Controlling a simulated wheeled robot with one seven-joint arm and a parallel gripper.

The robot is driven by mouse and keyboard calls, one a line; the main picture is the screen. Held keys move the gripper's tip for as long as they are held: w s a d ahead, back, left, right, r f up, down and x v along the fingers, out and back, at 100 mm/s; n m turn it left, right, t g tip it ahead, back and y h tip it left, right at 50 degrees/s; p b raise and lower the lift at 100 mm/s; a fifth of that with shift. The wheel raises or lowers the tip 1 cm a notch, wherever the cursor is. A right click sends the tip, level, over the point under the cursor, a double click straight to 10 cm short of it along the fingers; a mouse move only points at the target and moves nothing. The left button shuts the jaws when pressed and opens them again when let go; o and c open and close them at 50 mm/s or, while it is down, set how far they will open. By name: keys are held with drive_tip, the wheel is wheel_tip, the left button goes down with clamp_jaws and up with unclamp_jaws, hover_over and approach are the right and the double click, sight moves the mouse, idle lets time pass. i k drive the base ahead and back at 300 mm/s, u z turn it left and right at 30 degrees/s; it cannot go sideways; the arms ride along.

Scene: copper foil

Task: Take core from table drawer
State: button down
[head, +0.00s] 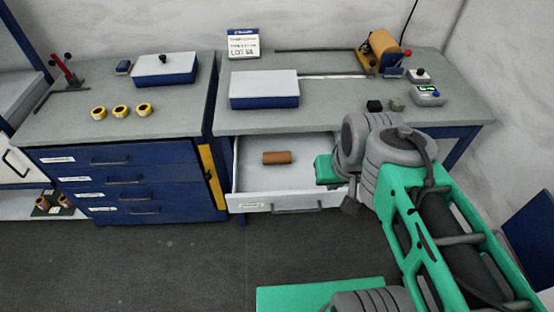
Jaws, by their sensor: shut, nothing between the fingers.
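The table drawer (250,183) is pulled open below the grey table top at the centre. A brown cylindrical core (277,158) lies on its side inside it, towards the back left of the drawer. My gripper (350,205) is at the right part of the drawer, near its front edge, to the right of the core and apart from it. It is shut and empty. My wrist and arm cover the drawer's right end, and the fingertips are small and partly hidden.
A blue drawer cabinet (135,185) stands left, with yellow tape rolls (120,111) and a blue-sided box (165,69) on top. Another blue-sided box (264,90), a copper-coloured roll (383,48) and small devices (428,95) are on the table. The floor (170,265) in front is clear.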

sight(279, 157)
drive_tip(key=z, duration=0.45)
drive_tip(key=i, duration=0.8)
drive_tip(key=u, duration=2.2)
